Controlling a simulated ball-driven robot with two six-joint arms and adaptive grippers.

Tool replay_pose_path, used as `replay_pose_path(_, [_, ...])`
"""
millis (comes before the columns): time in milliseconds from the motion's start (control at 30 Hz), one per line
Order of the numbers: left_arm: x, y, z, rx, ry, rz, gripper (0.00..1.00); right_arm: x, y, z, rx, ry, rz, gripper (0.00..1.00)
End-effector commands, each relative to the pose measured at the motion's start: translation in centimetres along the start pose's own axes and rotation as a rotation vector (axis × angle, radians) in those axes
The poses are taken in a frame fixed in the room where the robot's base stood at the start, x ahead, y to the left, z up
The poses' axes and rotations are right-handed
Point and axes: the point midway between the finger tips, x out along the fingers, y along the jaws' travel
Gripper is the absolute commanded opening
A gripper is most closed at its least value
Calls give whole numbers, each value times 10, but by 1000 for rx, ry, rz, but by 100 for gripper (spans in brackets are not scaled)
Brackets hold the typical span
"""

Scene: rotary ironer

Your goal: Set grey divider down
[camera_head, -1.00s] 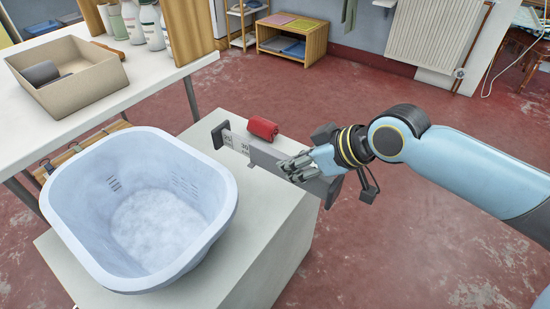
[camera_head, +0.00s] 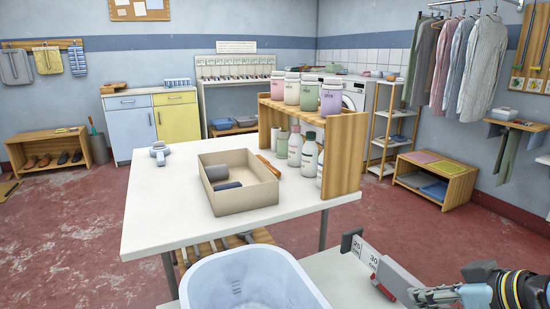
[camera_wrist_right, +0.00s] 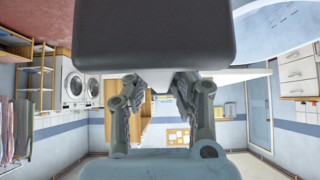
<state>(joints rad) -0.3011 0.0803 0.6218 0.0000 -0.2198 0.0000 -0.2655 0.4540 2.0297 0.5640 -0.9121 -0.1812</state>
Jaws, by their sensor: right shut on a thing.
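In the right wrist view the gripper's fingers (camera_wrist_right: 153,88) reach up to a large dark grey block (camera_wrist_right: 155,35), which looks like the divider close up. A pale plate marked 25 and 30 (camera_head: 366,251), with a dark end piece, stands just left of the divider. A red piece (camera_head: 383,289) shows low beside the divider. I cannot tell whether the divider touches the white surface. My left gripper is not in view.
A pale blue basin (camera_head: 245,280) stands left of the divider on a white-topped stand (camera_head: 345,275). Behind it a white table (camera_head: 150,215) holds a beige tray (camera_head: 245,203) with dark rolls and a wooden shelf (camera_head: 345,150) with bottles and jars. Red floor is open to the right.

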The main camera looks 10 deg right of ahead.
Motion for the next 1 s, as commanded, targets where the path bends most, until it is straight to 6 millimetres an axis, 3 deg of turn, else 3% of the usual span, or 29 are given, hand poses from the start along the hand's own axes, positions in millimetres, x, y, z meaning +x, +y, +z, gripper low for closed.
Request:
replay_pose_path(267, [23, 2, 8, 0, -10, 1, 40, -3, 9, -100, -47, 12, -42, 0])
replay_pose_path(400, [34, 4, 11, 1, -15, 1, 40, -17, -1, -146, -103, 12, -98, 0])
replay_pose_path(533, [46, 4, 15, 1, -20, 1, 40, -38, -20, -178, -185, 11, -180, 0])
replay_pose_path(633, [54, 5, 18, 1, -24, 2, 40, -60, -42, -186, -278, 5, -269, 0])
replay_pose_path(800, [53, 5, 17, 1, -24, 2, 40, -83, -70, -162, -386, -5, -384, 0])
replay_pose_path(1000, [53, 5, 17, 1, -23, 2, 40, -89, -79, -144, -431, -2, -431, 0])
